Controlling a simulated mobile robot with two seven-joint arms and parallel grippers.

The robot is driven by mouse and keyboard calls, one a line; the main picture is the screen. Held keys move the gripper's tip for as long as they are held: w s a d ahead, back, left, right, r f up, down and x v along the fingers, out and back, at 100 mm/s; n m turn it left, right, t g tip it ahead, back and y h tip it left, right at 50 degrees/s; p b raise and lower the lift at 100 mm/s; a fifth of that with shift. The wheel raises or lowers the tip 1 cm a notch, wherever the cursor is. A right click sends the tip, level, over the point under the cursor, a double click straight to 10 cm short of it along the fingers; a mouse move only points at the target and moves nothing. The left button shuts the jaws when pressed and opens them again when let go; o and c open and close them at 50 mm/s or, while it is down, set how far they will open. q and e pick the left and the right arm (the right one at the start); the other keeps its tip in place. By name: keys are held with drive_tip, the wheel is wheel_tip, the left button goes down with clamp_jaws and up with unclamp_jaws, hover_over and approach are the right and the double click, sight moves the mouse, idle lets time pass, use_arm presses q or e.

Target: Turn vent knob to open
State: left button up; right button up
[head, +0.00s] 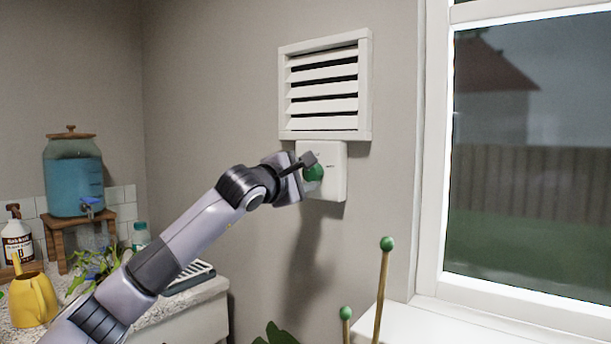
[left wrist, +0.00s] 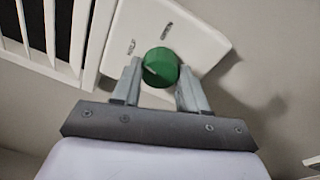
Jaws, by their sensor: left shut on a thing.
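The green vent knob (head: 314,173) sits on a white control plate (head: 335,184) on the wall, just below the white slatted vent (head: 325,90). The vent's slats show dark gaps between them. My left gripper (head: 308,166) is at the knob, its arm reaching in from the lower left. In the left wrist view the knob (left wrist: 160,68) is between the two fingers of my left gripper (left wrist: 160,80), which are shut on it. A pale line marks the knob's face, and small marks show on the plate (left wrist: 195,40). My right gripper is not in view.
A window (head: 520,150) with a white sill is at the right. Green-tipped stakes (head: 382,280) rise at the lower middle. A counter at the left holds a yellow watering can (head: 32,298), a blue water dispenser (head: 73,178) on a wooden stand, a bottle and a plant.

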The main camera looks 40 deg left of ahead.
use_arm(q)
drive_tip(key=m, duration=0.4)
drive_tip(key=shift+m, duration=0.4)
drive_tip(key=m, duration=0.3)
drive_tip(key=shift+m+t+p, duration=0.3)
drive_tip(key=shift+m+t, duration=0.1)
drive_tip(key=m, duration=0.2)
drive_tip(key=shift+m+h, duration=0.3)
drive_tip(key=shift+h, duration=0.1)
drive_tip(key=shift+m+p, duration=0.3)
drive_tip(key=shift+m, duration=0.1)
drive_tip(key=o, duration=1.1)
drive_tip(key=shift+c, duration=0.2)
drive_tip(key=shift+s, duration=0.1)
